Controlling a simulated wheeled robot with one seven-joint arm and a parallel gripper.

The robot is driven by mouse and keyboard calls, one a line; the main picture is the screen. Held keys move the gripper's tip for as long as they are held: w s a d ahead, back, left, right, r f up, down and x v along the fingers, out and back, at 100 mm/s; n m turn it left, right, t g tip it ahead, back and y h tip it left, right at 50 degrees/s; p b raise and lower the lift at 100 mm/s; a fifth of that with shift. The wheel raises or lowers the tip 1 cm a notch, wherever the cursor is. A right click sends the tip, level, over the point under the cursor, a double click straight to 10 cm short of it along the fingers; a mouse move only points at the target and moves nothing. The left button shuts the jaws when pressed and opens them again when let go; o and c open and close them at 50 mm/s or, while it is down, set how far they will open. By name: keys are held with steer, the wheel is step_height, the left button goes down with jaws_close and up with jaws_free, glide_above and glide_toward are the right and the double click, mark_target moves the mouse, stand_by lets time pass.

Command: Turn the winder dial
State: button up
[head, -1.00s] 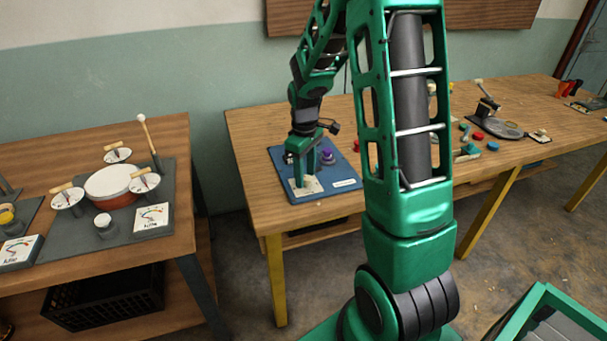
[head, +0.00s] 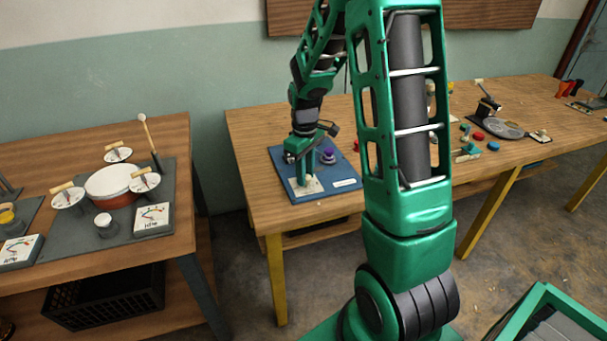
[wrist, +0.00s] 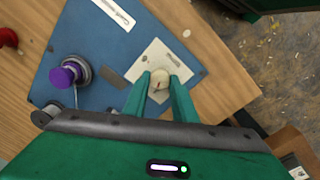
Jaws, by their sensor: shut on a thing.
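The winder dial is a round cream knob (wrist: 160,82) with a small dark mark, on a white plate (wrist: 172,57) in the wrist view. The plate also shows in the head view (head: 312,188). My gripper (wrist: 161,80) is shut on the knob, one green finger on each side of it. In the head view my gripper (head: 306,182) points down at the plate and hides the knob. The plate sits on a blue board (head: 343,170) with a purple knob on a grey base (head: 327,156), apart from my fingers.
The blue board lies near the left end of a wooden table (head: 250,150). A second table to the left holds drums (head: 112,184) and gauges (head: 153,219). Coloured pieces (head: 478,135) and a dark stand (head: 497,127) are farther right.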

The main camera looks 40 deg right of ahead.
steer(key=m, duration=0.5)
steer(key=shift+d, duration=0.1)
steer(key=m, duration=0.5)
steer(key=shift+m, duration=0.3)
stand_by(0.4)
steer(key=o, duration=1)
steer(key=shift+o, duration=0.2)
steer(key=shift+r, duration=0.1)
step_height(320, 180, up, 11)
steer(key=shift+w+f, duration=0.2)
